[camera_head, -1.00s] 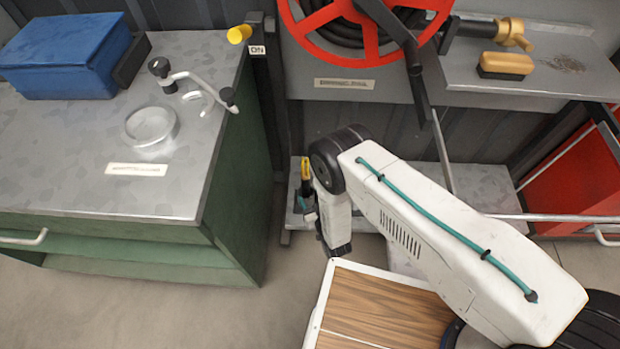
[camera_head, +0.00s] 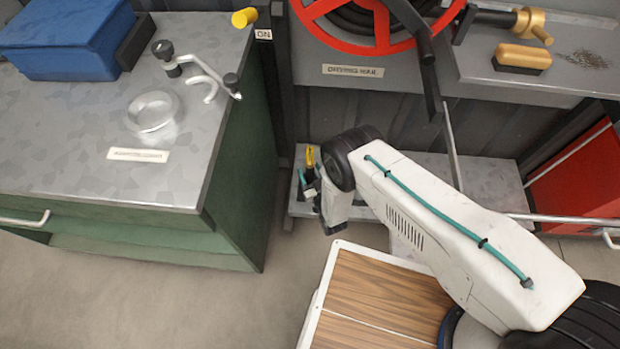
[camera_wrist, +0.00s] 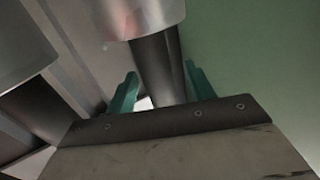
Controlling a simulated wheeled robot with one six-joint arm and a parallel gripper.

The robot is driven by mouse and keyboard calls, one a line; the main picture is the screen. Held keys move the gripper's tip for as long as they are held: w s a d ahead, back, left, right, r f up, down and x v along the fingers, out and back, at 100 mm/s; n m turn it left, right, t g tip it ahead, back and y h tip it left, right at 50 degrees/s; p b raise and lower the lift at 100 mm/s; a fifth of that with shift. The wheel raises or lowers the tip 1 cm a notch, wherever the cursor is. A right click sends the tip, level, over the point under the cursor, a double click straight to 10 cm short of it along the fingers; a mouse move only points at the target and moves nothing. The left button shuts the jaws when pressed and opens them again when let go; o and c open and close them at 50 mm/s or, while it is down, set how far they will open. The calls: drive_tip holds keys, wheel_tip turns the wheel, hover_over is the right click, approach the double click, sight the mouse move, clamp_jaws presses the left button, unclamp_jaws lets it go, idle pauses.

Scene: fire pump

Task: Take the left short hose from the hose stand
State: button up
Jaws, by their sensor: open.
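In the wrist view a dark hose (camera_wrist: 158,70) with a shiny metal coupling (camera_wrist: 135,12) stands between the two teal fingers of my gripper (camera_wrist: 160,68). It is the one nearer the green cabinet, so it appears to be the left short hose. The fingers are open, one on each side of it; I cannot tell whether either touches it. A second dark hose (camera_wrist: 35,112) with a metal coupling (camera_wrist: 20,45) is at the left of that view. In the head view my gripper (camera_head: 308,190) is low beside the cabinet, mostly hidden by my wrist.
The green cabinet (camera_head: 240,170) stands close on the left, with a blue box (camera_head: 65,40) and a crank handle (camera_head: 195,72) on top. Behind are a red reel wheel (camera_head: 382,30) and a grey shelf (camera_head: 590,85). A red cabinet (camera_head: 580,180) is at the right.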

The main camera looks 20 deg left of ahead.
clamp_jaws()
drive_tip(key=shift+r, duration=0.1)
